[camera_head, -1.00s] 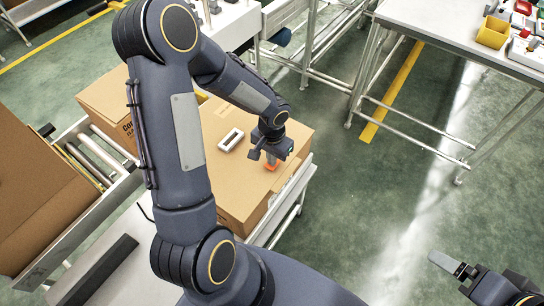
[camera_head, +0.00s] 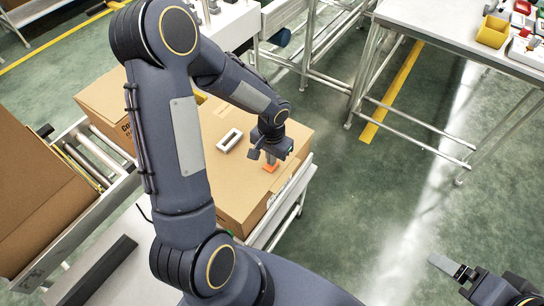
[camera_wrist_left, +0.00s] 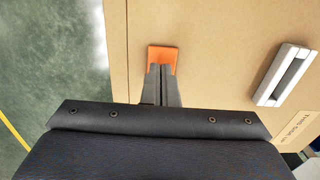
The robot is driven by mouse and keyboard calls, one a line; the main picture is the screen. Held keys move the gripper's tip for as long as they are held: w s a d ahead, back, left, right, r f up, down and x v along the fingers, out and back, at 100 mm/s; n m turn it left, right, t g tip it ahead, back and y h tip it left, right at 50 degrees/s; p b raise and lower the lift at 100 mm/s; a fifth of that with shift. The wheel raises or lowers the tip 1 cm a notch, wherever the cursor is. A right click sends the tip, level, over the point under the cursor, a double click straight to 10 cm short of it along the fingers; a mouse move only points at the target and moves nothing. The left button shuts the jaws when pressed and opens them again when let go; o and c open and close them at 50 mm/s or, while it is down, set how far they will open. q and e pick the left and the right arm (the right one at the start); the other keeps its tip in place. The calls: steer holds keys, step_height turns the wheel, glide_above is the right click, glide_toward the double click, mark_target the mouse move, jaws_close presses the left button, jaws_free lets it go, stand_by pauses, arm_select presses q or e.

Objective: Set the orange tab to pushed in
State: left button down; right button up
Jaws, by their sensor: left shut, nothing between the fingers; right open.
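The orange tab (camera_head: 270,168) is a small flat orange piece on the top of a cardboard box (camera_head: 232,205), close to the box's right edge. My left gripper (camera_head: 271,158) is shut and empty, pointing down at the tab. In the left wrist view the shut fingertips of my left gripper (camera_wrist_left: 161,69) overlap the orange tab (camera_wrist_left: 163,53) and hide its lower part. I cannot tell whether they touch it or how far in the tab sits. My right gripper (camera_head: 450,266) is at the lower right, open and empty, far from the box.
A white rectangular frame (camera_head: 231,140) lies on the box left of the tab; it also shows in the left wrist view (camera_wrist_left: 283,75). A roller conveyor (camera_head: 95,155) and another carton (camera_head: 45,200) stand at the left. A metal table (camera_head: 450,35) stands at the upper right. Green floor is clear between.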

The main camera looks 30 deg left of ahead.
arm_select(q)
step_height(320, 180, up, 13)
steer(key=shift+w+d+f+p, duration=0.15)
steer(key=shift+p, duration=0.15)
stand_by(0.4)
steer(key=s+d+r+n+t+h, duration=0.1)
steer(key=s+r, duration=0.3)
steer(key=s, duration=0.5)
steer(key=s+d+r+n+t+h, duration=0.1)
steer(key=s+d+r+t+h, duration=0.1)
steer(key=s, duration=0.7)
step_height(320, 180, up, 3)
steer(key=d+t, duration=0.1)
steer(key=t, duration=0.1)
steer(key=shift+d+t+h, duration=0.2)
steer(key=shift+t+h, duration=0.1)
steer(key=shift+h, duration=0.1)
steer(key=shift+w+r, duration=0.1)
